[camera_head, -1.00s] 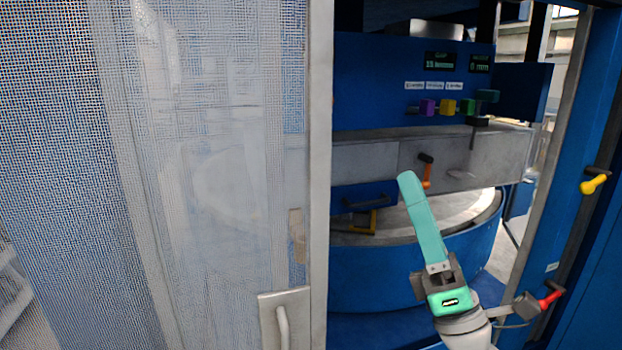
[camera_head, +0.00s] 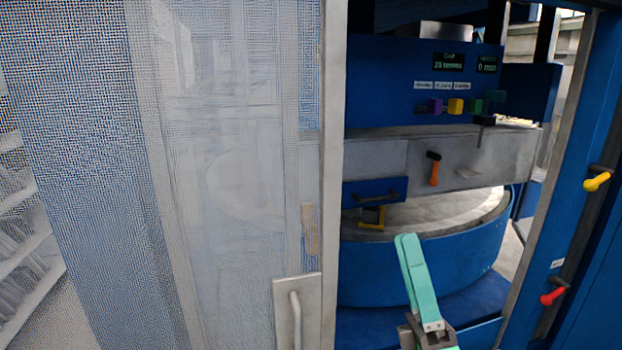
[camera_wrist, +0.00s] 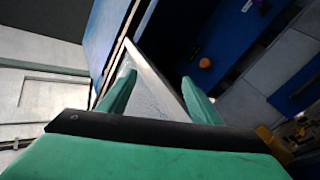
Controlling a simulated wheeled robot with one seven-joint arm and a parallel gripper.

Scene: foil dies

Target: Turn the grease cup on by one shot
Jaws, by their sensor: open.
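My gripper (camera_head: 407,238) has teal fingers and stands in front of the blue round drum, low in the head view. In the wrist view its two fingers (camera_wrist: 157,88) are apart with nothing held between them. No part is plainly marked as the grease cup. Candidates are an orange handle with a black head (camera_head: 434,170) on the grey beam, a yellow knob (camera_head: 597,181) and a red knob (camera_head: 552,297) on the right post. My gripper touches none of them. A small orange round end (camera_wrist: 205,63) shows in the wrist view.
A mesh door (camera_head: 230,170) with a grey handle (camera_head: 296,318) fills the left. The blue panel has displays (camera_head: 448,62) and several coloured blocks (camera_head: 455,106). A yellow bracket (camera_head: 373,216) sits on the drum top (camera_head: 440,208). The opening between door and right post is free.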

